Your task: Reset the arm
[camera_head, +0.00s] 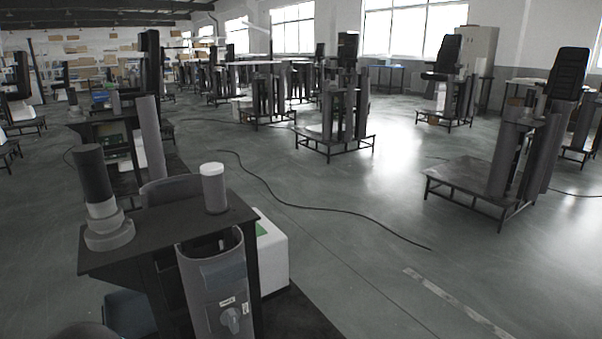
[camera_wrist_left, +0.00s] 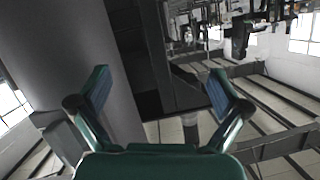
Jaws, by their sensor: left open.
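My left gripper (camera_wrist_left: 158,92) shows in the left wrist view with its two green fingers spread wide apart. It is open, and nothing is between the fingers. Behind the fingers, a large grey column-like surface (camera_wrist_left: 65,50) fills the left part of that view; I cannot tell how far away it is. Neither gripper shows in the head view. My right gripper is in no view.
A dark stand (camera_head: 160,225) close in front carries a grey stepped cylinder with a black top (camera_head: 95,175) and a white-capped grey cylinder (camera_head: 214,190). A white box (camera_head: 272,255) is beside it. A black cable (camera_head: 330,210) crosses the open floor. A platform with columns (camera_head: 455,180) stands right.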

